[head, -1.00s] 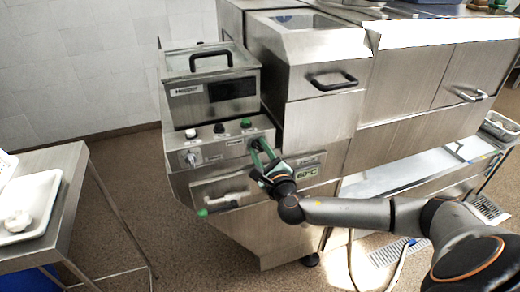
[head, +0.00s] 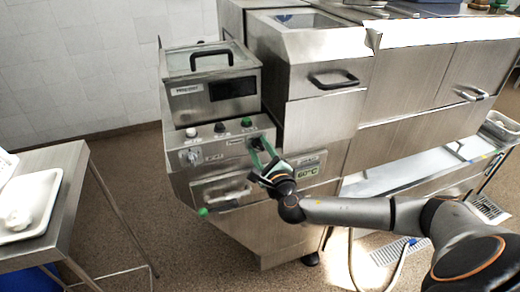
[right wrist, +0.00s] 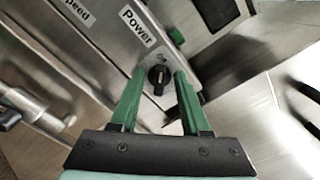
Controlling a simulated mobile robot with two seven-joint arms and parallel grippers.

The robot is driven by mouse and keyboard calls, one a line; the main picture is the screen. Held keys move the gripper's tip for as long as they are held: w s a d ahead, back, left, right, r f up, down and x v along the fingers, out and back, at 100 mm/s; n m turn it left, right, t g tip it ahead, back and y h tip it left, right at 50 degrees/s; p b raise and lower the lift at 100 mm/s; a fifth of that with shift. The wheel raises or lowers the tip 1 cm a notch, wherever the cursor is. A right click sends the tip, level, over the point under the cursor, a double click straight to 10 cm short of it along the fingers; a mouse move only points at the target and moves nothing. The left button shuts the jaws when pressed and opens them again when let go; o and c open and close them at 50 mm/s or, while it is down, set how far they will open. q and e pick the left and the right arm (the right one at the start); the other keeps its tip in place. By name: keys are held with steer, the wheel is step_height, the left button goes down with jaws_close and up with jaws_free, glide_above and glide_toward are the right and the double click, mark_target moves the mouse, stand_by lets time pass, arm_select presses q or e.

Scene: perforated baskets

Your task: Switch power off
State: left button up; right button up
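The power knob is a small black rotary knob (right wrist: 158,79) under a "Power" label (right wrist: 138,26) on a steel control panel (head: 225,148). In the right wrist view it lies between the tips of my right gripper's green fingers (right wrist: 152,88). The fingers stand apart on either side of the knob, and I cannot tell whether either touches it. In the head view my right gripper (head: 262,150) is at the panel's right end and hides most of the knob. My left gripper is not in view.
The panel also carries a white button (head: 191,132), a black button (head: 219,128), a green button (head: 246,122) and a silver knob (head: 190,157). A steel table (head: 62,160) with a white tray (head: 44,186) stands at the left. Open floor lies between.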

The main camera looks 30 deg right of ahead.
steer(key=shift+s, duration=0.1)
steer(key=b+v, duration=0.1)
steer(key=v, duration=1.1)
steer(key=shift+s, duration=0.25)
steer(key=s+a+f+m+g+y, duration=0.25)
steer(key=a+f+m, duration=0.25)
steer(key=f+m, duration=0.4)
steer(key=s+a+f+m+g+y, duration=0.25)
steer(key=a+f+m+g, duration=0.2)
steer(key=f+m, duration=0.45)
steer(key=s+a+f+m+y, duration=0.1)
steer(key=s+f+m, duration=0.3)
steer(key=m, duration=0.7)
steer(key=s+a+f+m+g, duration=0.1)
steer(key=s+a+f+m, duration=0.3)
steer(key=m, duration=0.7)
steer(key=shift+s+f+y, duration=0.4)
steer(key=shift+s+f, duration=0.05)
steer(key=shift+s, duration=0.55)
